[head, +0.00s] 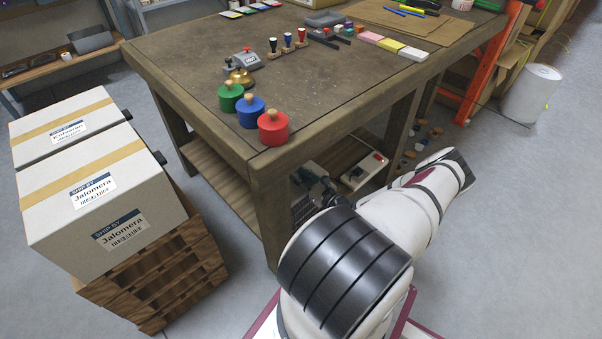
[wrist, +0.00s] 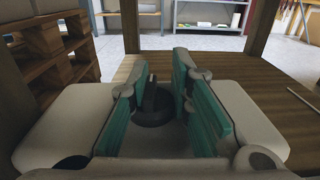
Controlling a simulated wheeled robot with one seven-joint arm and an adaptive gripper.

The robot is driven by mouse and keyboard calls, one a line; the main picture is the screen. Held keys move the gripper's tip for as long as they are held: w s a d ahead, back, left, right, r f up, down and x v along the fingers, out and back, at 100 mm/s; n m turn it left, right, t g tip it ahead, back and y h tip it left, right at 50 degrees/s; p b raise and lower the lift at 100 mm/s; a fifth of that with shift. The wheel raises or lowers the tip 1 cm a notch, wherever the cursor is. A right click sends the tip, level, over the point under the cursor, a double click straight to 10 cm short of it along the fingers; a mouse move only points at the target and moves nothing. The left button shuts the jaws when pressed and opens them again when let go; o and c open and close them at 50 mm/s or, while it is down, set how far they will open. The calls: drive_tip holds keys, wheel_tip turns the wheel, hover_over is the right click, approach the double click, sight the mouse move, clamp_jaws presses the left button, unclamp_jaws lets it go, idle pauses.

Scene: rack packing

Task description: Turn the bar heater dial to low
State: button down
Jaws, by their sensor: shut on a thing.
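My gripper (wrist: 160,80) has teal finger pads and shows large in the wrist view, low under the workbench. Its pads stand on either side of a dark round dial (wrist: 154,110) with a raised grip, and it is shut on that dial. The dial's marks cannot be read, and its pointing direction is unclear. The heater body around the dial is mostly hidden by my gripper. In the head view, the dial is hidden behind the bench and my arm.
The workbench (head: 185,58) stands above, with its legs close by and red, blue and green pots on its near corner. Cartons (head: 95,205) on a wooden pallet (head: 165,275) stand at left. A pale box with a red button (head: 365,172) sits on the lower shelf.

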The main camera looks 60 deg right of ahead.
drive_tip(key=shift+a+f, duration=0.35)
drive_tip(key=shift+a, duration=0.2)
drive_tip(key=c, duration=1.1)
unclamp_jaws()
drive_tip(key=shift+w, duration=0.1)
drive_tip(key=shift+d+r, duration=0.1)
drive_tip(key=shift+d, duration=0.1)
drive_tip(key=shift+d, duration=0.1)
drive_tip(key=shift+v, duration=6.1)
drive_tip(key=shift+d, duration=0.1)
